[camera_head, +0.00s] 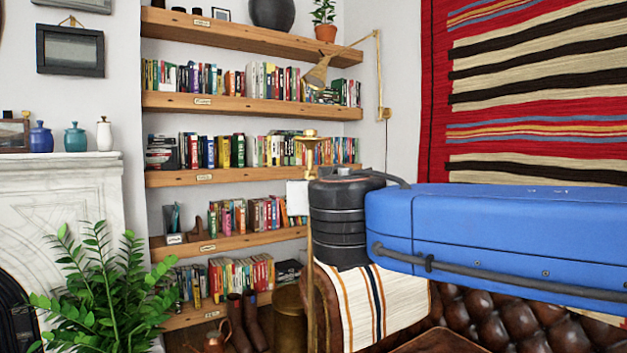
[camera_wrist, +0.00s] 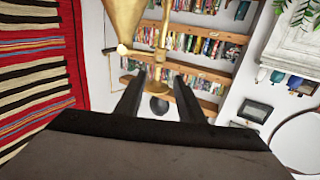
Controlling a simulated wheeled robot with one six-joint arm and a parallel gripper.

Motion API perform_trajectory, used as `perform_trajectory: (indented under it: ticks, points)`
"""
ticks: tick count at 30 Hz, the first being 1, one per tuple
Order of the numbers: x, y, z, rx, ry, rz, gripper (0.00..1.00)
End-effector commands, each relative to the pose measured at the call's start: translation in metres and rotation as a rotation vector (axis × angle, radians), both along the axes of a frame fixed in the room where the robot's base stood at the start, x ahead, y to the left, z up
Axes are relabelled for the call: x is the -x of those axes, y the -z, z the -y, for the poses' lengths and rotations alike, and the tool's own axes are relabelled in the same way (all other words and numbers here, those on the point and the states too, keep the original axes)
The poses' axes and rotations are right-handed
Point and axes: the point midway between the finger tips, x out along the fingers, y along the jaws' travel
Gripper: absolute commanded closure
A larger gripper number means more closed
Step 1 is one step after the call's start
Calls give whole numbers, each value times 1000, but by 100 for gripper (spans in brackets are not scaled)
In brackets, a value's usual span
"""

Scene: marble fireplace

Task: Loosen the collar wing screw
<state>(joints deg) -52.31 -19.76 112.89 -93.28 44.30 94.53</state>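In the wrist view my gripper (camera_wrist: 158,77) is open, with one dark finger on each side of the lower end of a brass fitting (camera_wrist: 161,57). No contact shows. I cannot tell for sure which part is the collar wing screw. A brass cone (camera_wrist: 125,18) is at the top of the wrist view. In the head view a thin brass upright (camera_head: 309,150) stands just left of my arm's black joint, which hides part of it. My gripper is not visible there.
Shelves of books (camera_head: 215,178) fill the back wall. A brass wall lamp (camera_head: 318,76) reaches over them. A leafy plant (camera_head: 100,290) and marble fireplace (camera_head: 65,195) are at left. A leather sofa (camera_head: 480,315) with a striped throw (camera_head: 365,305) is low on the right.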

Motion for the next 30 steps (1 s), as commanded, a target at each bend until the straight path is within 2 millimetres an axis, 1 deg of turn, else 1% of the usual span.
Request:
perform_trajectory:
  ticks: [1, 8, 18, 21, 25, 30]
  points:
    - [-9, 1, 0, 2, 5, -1, 65]
    - [-45, 1, -5, 1, 5, -2, 65]
    - [-103, 1, -13, 2, 4, -1, 65]
    - [-117, 1, -16, 0, 2, -2, 65]
    - [-129, 0, -17, 0, 2, -1, 65]
    - [-137, 0, -19, 1, 1, -1, 65]
